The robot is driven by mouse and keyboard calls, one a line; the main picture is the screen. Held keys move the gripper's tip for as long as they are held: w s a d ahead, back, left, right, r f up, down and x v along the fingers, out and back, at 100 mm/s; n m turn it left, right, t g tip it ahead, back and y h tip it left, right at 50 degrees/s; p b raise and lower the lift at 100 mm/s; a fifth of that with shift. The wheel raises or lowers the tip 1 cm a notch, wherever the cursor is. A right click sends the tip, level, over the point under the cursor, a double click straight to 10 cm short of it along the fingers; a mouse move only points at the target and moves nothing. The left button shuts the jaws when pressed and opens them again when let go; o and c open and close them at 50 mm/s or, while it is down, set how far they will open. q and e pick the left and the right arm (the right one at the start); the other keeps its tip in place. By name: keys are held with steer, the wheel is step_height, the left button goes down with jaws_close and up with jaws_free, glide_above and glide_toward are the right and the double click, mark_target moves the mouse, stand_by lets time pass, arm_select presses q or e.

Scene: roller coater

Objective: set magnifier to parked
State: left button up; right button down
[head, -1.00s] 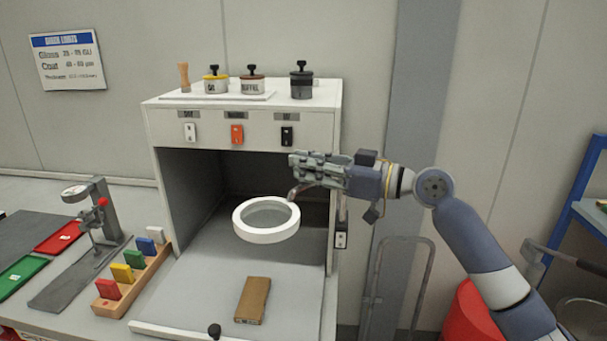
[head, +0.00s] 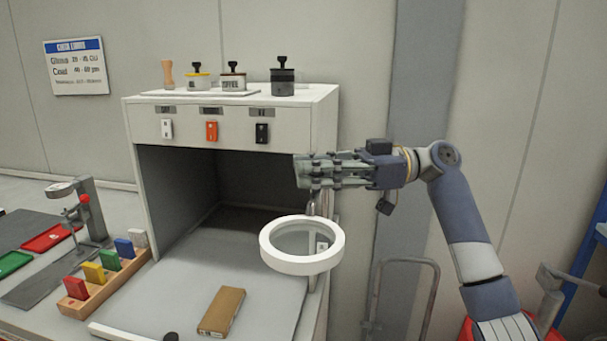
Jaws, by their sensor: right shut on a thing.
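The magnifier (head: 265,250), a white ring with a clear lens, hangs in front of the right side of the booth opening. My right gripper (head: 306,172) is just above it, in front of the booth's upper right corner. It is shut on the magnifier, seemingly by its thin arm just above the ring, though the fingers largely hide the grip. The rest of the magnifier's arm and its mount are hard to make out. My left gripper is not in view.
The booth (head: 300,122) has switches on its front and pots on top. A brown block (head: 221,311) lies on its floor. A wooden rack (head: 105,290) of coloured tabs and a gauge stand (head: 92,212) are to the left.

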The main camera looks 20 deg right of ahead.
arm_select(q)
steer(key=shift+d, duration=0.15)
arm_select(e)
steer(key=shift+d+r, duration=0.2)
steer(key=shift+d, duration=0.05)
steer(key=c, duration=1.8)
jaws_free()
steer(key=shift+d, duration=0.1)
steer(key=shift+o, duration=1.4)
steer(key=shift+d, duration=0.3)
steer(key=shift+s+f, duration=0.1)
steer(key=shift+f, duration=0.1)
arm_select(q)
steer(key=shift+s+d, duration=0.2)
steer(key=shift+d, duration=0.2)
arm_select(e)
steer(key=s+d, duration=0.2)
steer(key=d, duration=1)
steer(key=shift+d, duration=0.25)
